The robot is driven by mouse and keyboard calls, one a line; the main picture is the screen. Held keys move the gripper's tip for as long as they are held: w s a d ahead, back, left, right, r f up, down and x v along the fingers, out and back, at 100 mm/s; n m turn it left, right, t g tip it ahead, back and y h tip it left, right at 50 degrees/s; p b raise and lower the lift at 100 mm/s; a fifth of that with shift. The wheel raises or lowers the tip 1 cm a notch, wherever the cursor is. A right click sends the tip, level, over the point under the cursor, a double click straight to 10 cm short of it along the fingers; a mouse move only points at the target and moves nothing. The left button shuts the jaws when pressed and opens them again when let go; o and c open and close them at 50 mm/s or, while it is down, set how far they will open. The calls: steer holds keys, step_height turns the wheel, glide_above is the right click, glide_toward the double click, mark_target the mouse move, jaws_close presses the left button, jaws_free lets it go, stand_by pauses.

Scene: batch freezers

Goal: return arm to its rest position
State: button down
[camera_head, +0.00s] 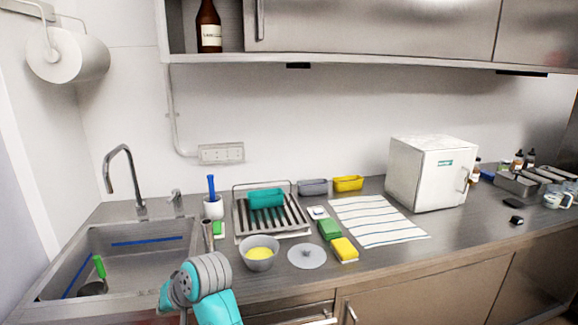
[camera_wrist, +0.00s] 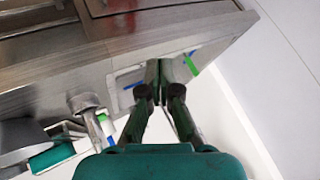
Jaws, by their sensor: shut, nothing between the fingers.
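My arm (camera_head: 208,285), in teal and grey, rises from the bottom of the head view in front of the counter, between the sink and the bowl. The gripper's fingers cannot be made out in that view. In the wrist view my gripper (camera_wrist: 158,68) has its two dark fingers together with nothing between them. Its tips overlap the sink (camera_wrist: 130,76) in that picture; the distance to it cannot be told.
The sink (camera_head: 60,245) is at left with a tall faucet (camera_head: 122,175). A grey bowl (camera_head: 247,263), a dish rack (camera_head: 240,222), a yellow sponge (camera_head: 344,249) and a striped cloth (camera_head: 375,220) lie on the counter. A white box (camera_head: 420,175) stands farther right.

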steer(key=s+d+f+m+t+h, duration=0.15)
steer(key=s+d+f, duration=0.25)
steer(key=d+f, duration=0.75)
steer(key=s+d+f+m+t, duration=0.2)
steer(key=s+d+f+t, duration=0.15)
steer(key=d+f, duration=0.75)
steer(key=s+d+f+t+h, duration=0.1)
steer(key=s+d+f, duration=0.4)
steer(key=s+d, duration=0.35)
steer(key=s+d+r+m+t+h, duration=0.1)
steer(key=s+d+r+t+h, duration=0.1)
steer(key=s+d, duration=0.55)
steer(key=s+d+r+t+h, duration=0.1)
steer(key=s+d, duration=0.3)
steer(key=s, duration=0.6)
steer(key=s+d+r+t+h, duration=0.2)
steer(key=s+d+r, duration=0.2)
steer(key=s+r, duration=0.9)
steer(key=shift+v, duration=0.9)
